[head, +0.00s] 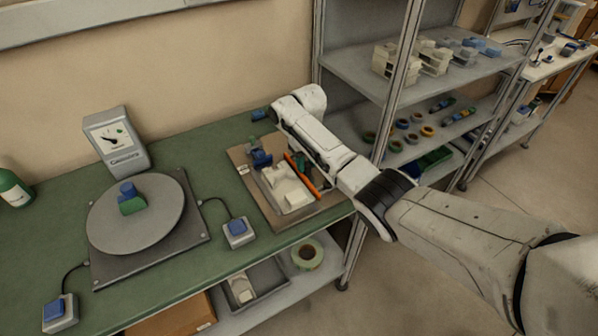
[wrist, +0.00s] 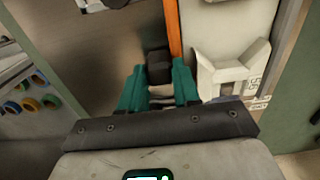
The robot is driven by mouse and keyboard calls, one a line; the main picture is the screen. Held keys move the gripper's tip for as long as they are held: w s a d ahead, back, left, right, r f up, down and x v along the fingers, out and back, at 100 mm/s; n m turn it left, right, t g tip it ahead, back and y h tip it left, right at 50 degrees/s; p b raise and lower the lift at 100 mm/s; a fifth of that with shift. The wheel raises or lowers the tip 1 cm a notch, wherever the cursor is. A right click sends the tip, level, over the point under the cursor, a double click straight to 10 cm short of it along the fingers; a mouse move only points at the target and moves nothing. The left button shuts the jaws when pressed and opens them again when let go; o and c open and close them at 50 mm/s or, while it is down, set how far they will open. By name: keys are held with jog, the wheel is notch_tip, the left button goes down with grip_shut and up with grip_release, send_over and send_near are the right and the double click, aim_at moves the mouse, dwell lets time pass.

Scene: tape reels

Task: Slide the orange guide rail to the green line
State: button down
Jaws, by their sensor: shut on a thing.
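The orange guide rail (head: 303,177) is a thin upright strip along the right side of a pale fixture (head: 287,188) on a brown board (head: 246,179). In the wrist view the rail (wrist: 173,28) runs up from between my fingertips. A dark block (wrist: 157,64) sits against the rail's side. My gripper (wrist: 159,84) has teal fingers, shut on this dark block, which looks like the rail's grip. In the head view my gripper (head: 301,161) is partly hidden by my arm. I cannot make out the green line in either view.
A blue clamp-like part (head: 260,158) stands at the fixture's back left. Left on the green bench are a round turntable (head: 150,222), a meter (head: 116,140) and a blue-button box (head: 237,232). A shelf rack (head: 350,70) stands close behind my arm.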

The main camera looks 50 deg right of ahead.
aim_at(306, 164)
jog(key=shift+d, duration=0.1)
jog(key=c, duration=0.8)
grip_release()
notch_tip(306, 164, up, 11)
jog(key=shift+b, duration=0.4)
jog(key=shift+f, duration=0.2)
